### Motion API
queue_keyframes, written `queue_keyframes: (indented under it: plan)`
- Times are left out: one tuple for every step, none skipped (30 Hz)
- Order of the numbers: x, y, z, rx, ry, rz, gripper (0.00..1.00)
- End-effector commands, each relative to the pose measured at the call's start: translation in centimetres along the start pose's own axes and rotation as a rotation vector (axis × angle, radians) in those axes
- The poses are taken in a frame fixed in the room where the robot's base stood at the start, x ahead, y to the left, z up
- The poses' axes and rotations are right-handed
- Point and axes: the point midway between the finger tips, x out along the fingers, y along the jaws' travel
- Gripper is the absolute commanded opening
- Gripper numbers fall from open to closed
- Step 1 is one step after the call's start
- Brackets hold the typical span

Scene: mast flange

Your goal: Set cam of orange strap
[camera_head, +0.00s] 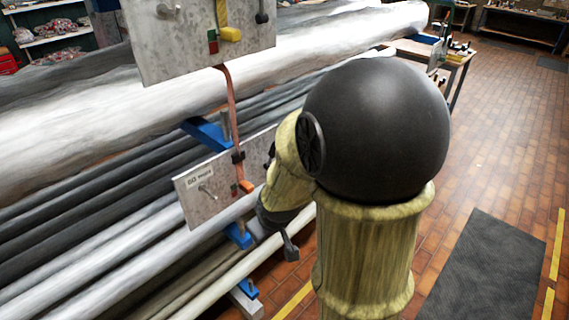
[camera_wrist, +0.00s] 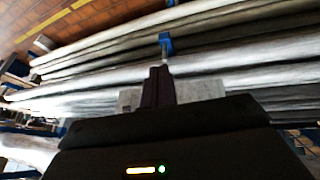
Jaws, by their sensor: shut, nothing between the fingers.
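An orange-brown strap (camera_head: 232,105) runs down from the upper grey plate (camera_head: 180,62) to the lower grey plate (camera_head: 200,212) in the head view. A small orange piece (camera_head: 247,187), which looks like its cam, sits at the lower plate's right part, beside a black fitting. My gripper (camera_wrist: 159,72) is shut and empty in the wrist view. Its dark fingers stand in front of a grey plate (camera_wrist: 203,89); I cannot tell whether they touch it. The strap does not show clearly there. In the head view my arm hides the fingers.
Long grey poles lie behind on blue supports (camera_head: 207,133). A small metal hook (camera_head: 207,191) is on the lower plate. Tiled floor (camera_head: 480,130) at right is open, with a dark mat (camera_head: 485,270).

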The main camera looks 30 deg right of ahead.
Motion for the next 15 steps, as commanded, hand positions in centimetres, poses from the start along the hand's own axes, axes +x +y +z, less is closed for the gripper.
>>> queue_keyframes:
  plan:
    - [2.1, 1.5, -0.6, -0.065, 0.052, 0.026, 0.0]
    - [3.0, 2.4, -1.2, -0.113, 0.088, 0.042, 0.0]
    - [4.0, 3.5, -2.1, -0.178, 0.139, 0.063, 0.0]
    - [4.7, 4.2, -2.6, -0.227, 0.175, 0.079, 0.0]
    - [5.4, 5.0, -3.2, -0.276, 0.213, 0.095, 0.0]
    - [6.2, 6.0, -4.0, -0.338, 0.262, 0.118, 0.0]
    - [6.8, 6.6, -4.5, -0.385, 0.299, 0.134, 0.0]
    - [7.4, 7.2, -4.9, -0.432, 0.336, 0.152, 0.0]
    - [8.1, 8.1, -5.5, -0.492, 0.387, 0.176, 0.0]
    - [8.6, 8.7, -5.9, -0.536, 0.424, 0.195, 0.0]
    - [9.0, 9.3, -6.2, -0.58, 0.463, 0.215, 0.0]
    - [9.5, 10.0, -6.6, -0.637, 0.514, 0.241, 0.0]
    - [9.9, 10.6, -6.9, -0.677, 0.554, 0.263, 0.0]
    - [10.2, 11.1, -7.0, -0.716, 0.592, 0.286, 0.0]
    - [10.5, 11.8, -7.2, -0.768, 0.646, 0.318, 0.0]
